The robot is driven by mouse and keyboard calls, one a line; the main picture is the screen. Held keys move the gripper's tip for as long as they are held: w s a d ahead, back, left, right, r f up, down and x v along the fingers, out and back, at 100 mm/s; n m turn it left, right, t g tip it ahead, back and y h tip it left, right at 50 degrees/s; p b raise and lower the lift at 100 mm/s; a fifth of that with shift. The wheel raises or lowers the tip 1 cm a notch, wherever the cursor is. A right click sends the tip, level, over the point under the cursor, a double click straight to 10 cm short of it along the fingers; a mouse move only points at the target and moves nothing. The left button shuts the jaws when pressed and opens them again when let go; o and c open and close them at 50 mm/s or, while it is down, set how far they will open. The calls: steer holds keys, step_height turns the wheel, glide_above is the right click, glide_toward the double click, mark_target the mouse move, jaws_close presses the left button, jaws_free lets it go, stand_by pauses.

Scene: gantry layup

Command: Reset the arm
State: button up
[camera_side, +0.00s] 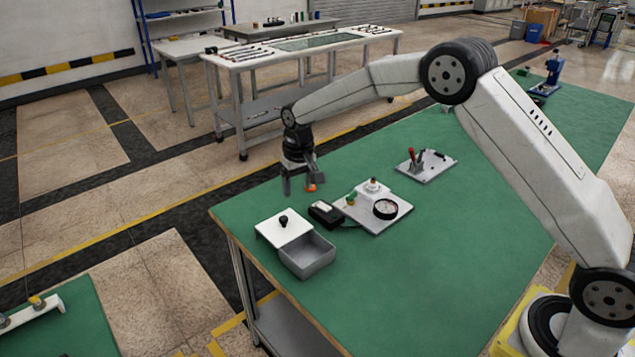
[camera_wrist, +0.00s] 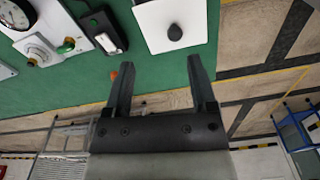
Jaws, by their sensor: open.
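My gripper (camera_side: 299,188) hangs above the far left part of the green table (camera_side: 430,270), beyond the grey box. Its jaws are open and apart. In the wrist view the two fingers (camera_wrist: 158,85) show with nothing between them. A small orange thing (camera_side: 311,187) shows beside the fingers; I cannot tell whether it is on the table or what it is.
A grey box (camera_side: 308,262) with a white knobbed lid (camera_side: 270,231) sits at the table's left end. Near it are a black device (camera_side: 326,214), a white plate with a gauge (camera_side: 372,222), and a plate with a red-handled clamp (camera_side: 432,172). The table's front is clear.

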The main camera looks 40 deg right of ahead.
steer(key=s+d+r+n+t, duration=0.1)
steer(key=s, duration=1.3)
steer(key=s+d+r+t, duration=0.1)
steer(key=s+d, duration=0.1)
steer(key=s, duration=1.3)
steer(key=shift+s+d+r+n, duration=0.15)
steer(key=shift+d+r+n, duration=0.1)
steer(key=shift+n, duration=0.15)
